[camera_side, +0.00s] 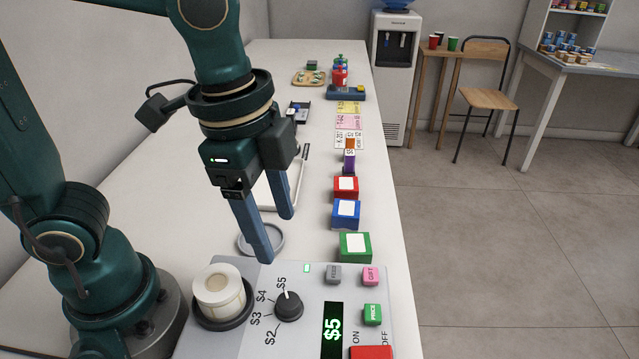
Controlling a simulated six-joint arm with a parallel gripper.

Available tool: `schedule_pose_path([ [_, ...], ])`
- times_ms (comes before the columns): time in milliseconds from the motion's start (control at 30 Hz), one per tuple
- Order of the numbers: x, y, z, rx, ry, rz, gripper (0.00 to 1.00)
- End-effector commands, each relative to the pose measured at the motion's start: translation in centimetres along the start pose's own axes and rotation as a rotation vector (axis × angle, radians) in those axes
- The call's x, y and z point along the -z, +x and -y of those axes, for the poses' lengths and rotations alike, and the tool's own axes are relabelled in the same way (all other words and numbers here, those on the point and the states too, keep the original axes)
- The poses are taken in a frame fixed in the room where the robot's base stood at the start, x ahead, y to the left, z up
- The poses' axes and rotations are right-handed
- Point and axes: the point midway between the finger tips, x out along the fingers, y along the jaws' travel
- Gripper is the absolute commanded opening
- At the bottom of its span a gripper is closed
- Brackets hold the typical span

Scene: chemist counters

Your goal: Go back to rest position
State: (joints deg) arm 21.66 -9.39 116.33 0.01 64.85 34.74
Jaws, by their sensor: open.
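My gripper (277,238) hangs from my teal arm, fingers pointing down and slightly right. Its two blue fingers are apart with nothing seen between them. It is above the counter (185,185), just behind the grey control panel (320,300) and near the round ring-shaped dish (246,243), which it partly hides. On the panel are a black dial (289,306), a display reading $5 (333,330), and small grey, pink, green and red buttons. A cream cylinder (219,290) sits in a dark round holder at the panel's left.
Green (355,258), blue (346,224) and red (346,197) boxes with white tops line the counter's right edge. A purple item (349,162) and coloured cards (348,122) lie behind them. A white-framed tray (300,178) is partly hidden behind my gripper. The counter's left side is clear.

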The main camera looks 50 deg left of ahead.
Motion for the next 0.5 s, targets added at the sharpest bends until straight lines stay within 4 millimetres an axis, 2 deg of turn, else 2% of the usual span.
schedule_pose_path([
  [33,-1.1,-0.8,0.8,0.038,-0.091,-0.037,0.66],
  [200,-4.3,-1.8,2.2,0.146,-0.422,-0.145,0.66],
  [400,-7.0,-1.5,2.5,0.230,-0.768,-0.256,0.66],
  [500,-7.5,-0.8,2.3,0.233,-0.887,-0.288,0.66],
])
